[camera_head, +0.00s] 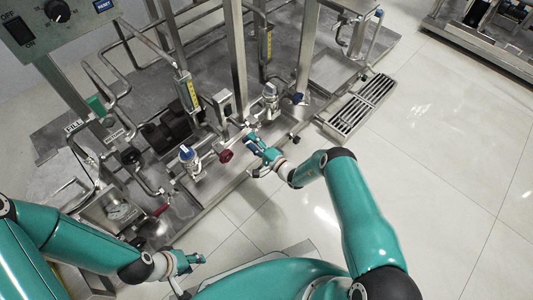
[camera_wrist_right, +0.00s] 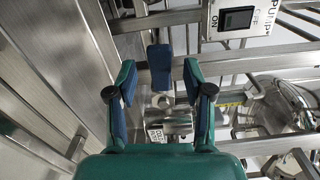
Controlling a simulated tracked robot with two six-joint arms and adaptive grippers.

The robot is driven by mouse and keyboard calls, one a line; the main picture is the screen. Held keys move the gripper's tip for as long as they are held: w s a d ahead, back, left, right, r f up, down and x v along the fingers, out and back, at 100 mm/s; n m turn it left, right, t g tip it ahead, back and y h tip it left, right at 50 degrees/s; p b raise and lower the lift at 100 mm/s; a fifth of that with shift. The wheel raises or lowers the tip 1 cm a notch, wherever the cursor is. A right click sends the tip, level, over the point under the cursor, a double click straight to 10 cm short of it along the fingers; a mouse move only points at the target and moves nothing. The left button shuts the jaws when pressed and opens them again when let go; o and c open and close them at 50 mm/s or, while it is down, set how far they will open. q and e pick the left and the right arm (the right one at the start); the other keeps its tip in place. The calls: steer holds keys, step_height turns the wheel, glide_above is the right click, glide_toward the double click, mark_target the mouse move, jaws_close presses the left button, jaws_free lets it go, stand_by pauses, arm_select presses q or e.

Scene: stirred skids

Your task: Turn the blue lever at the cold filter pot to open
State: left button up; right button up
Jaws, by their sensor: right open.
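In the right wrist view, the blue lever (camera_wrist_right: 159,66) points up between the two fingertips of my right gripper (camera_wrist_right: 159,78). A steel valve body (camera_wrist_right: 170,125) with a round stem lies below it. The fingers are apart, and I see no contact with the lever. In the head view, my right gripper (camera_head: 260,152) is at the front edge of the skid, and the lever is hard to tell from its blue finger pads. My left gripper (camera_head: 187,261) is low at the front left, away from the skid valves; its fingers are too small to judge.
A red knob (camera_head: 226,156) is left of my right gripper. A pump switch (camera_wrist_right: 236,19) and steel tubes surround the lever. Tiled floor (camera_head: 440,150) is clear at right.

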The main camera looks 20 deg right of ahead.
steer(key=v, duration=0.8)
steer(key=shift+s, duration=0.3)
steer(key=shift+d, duration=0.15)
